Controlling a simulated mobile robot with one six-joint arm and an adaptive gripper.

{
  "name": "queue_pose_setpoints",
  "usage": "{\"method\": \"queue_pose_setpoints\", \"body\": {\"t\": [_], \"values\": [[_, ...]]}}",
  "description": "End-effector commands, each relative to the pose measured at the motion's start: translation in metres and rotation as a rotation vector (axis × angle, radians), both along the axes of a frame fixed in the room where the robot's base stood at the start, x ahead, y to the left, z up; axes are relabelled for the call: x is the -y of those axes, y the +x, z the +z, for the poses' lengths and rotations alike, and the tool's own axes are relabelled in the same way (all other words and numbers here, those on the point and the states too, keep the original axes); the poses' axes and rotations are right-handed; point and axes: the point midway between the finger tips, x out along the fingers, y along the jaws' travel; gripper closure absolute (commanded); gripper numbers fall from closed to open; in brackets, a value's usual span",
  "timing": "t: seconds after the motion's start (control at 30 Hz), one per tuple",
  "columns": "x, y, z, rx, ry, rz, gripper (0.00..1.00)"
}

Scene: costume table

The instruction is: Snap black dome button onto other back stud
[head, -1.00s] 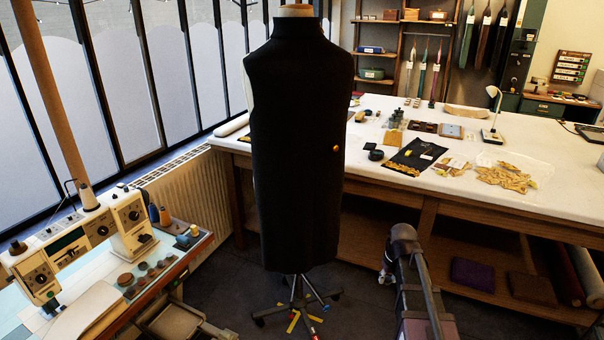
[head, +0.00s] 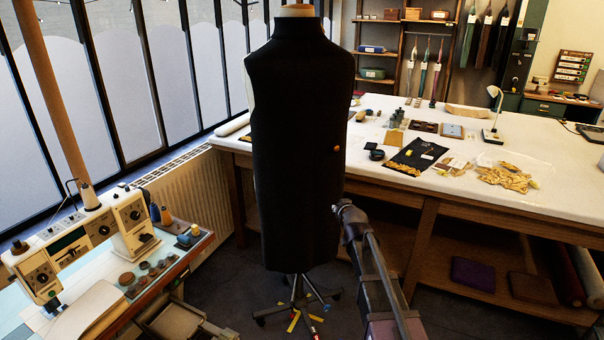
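A black sleeveless garment (head: 295,140) hangs on a dress form on a wheeled stand in the middle of the head view. One small orange-gold button or stud (head: 336,148) shows at its right side. A black dome button cannot be made out. My arm rises from the lower right, and its forward end (head: 345,210) is close to the garment's lower right edge, below the gold stud. The gripper's fingers are hidden or too small to tell, so I cannot see whether it holds anything.
A long white-topped work table (head: 470,215) stands at the right behind the form, with a black cloth (head: 415,155) and a pile of gold pieces (head: 507,178). A sewing machine (head: 75,245) stands at the left. The legs of the form's stand (head: 297,305) spread over the floor.

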Motion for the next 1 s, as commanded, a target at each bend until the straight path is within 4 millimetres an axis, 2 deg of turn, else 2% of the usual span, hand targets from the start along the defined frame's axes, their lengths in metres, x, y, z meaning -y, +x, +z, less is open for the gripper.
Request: {"method": "queue_pose_setpoints", "body": {"t": [0.1, 0.43, 0.8, 1.0], "values": [[-0.019, 0.012, 0.018, 0.103, 0.017, 0.012, 1.00], [-0.052, 0.026, 0.051, 0.276, 0.053, 0.036, 1.00], [-0.075, 0.032, 0.071, 0.381, 0.079, 0.057, 1.00], [-0.077, 0.032, 0.074, 0.392, 0.083, 0.060, 1.00]]}}
